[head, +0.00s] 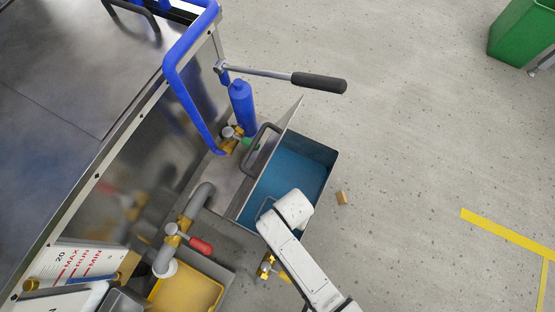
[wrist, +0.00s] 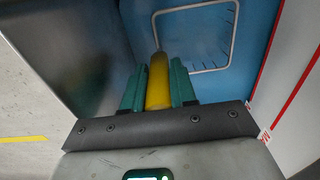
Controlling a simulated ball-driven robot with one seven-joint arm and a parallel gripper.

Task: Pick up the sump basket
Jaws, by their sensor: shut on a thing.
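My gripper (wrist: 158,72) is shut in the wrist view, its two green fingers on either side of a yellow cylindrical grip (wrist: 158,88). The grip's far end meets the left side of a pale wire frame, which I take for the sump basket (wrist: 238,38). The frame is over or in the blue sump tank (wrist: 195,25); I cannot tell its height. In the head view the blue tank (head: 325,162) is open, and a bit of the wire shows beside my white arm. My arm hides the gripper and most of the basket there.
A grey lid (head: 282,130) with a dark handle stands tilted at the tank's left. A blue pipe (head: 178,85), a long black-handled lever (head: 318,83) and a red-handled valve (head: 200,245) are close by. A small brown block (head: 341,198) lies on open floor to the right.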

